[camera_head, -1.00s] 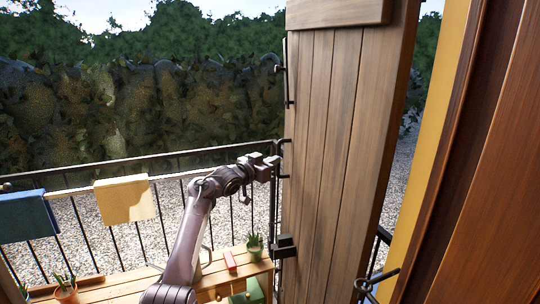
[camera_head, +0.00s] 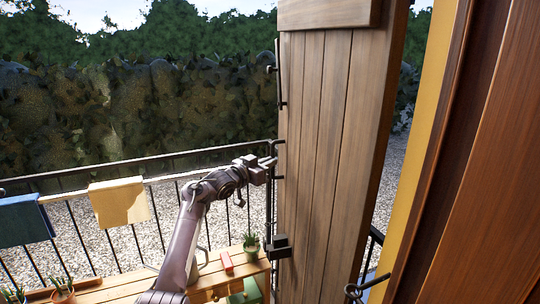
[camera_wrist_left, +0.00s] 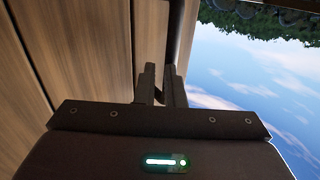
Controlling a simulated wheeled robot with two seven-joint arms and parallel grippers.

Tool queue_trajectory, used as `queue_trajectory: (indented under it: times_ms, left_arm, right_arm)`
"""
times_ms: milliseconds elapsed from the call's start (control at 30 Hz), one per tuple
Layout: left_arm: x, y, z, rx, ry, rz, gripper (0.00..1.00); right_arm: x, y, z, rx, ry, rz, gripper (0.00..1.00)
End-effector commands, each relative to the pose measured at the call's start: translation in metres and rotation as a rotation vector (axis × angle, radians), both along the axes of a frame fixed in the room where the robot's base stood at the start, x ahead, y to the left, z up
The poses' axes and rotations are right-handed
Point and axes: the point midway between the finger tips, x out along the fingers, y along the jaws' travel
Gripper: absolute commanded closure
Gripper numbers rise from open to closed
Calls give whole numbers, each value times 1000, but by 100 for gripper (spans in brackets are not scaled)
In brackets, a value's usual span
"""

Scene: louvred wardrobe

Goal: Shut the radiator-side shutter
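The wooden shutter (camera_head: 328,150) stands swung open outside the opening, its planked face toward me. A dark handle (camera_head: 281,160) shows at its left edge, with a black block-like fitting (camera_head: 279,247) lower down. My left gripper (camera_head: 269,162) reaches in from the left and is right at that handle. In the left wrist view, its two fingers (camera_wrist_left: 162,86) are a narrow gap apart beside the shutter planks (camera_wrist_left: 85,50). I cannot tell whether they clamp the handle. My right gripper is not in view. No radiator shows.
A black railing (camera_head: 150,160) with hanging cloths, including a yellow one (camera_head: 118,202), runs behind my arm. A wooden bench (camera_head: 115,290) with potted plants lies below. The yellow wall edge (camera_head: 425,150) and brown wood frame (camera_head: 490,150) bound the right.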

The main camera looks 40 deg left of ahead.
Motion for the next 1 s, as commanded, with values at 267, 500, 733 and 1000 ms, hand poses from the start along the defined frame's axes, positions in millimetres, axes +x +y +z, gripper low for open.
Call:
queue_trajectory:
  times_ms: [267,500,733,1000]
  left_arm:
    - [-21,2,-13,-11,28,7,81]
    - [-43,6,-11,-11,21,4,81]
    - [-60,8,-11,-12,20,4,81]
    - [-74,6,-11,-10,19,2,81]
  right_arm:
    - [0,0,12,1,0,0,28]
    - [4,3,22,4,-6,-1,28]
    - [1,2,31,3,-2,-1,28]
    - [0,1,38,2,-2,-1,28]
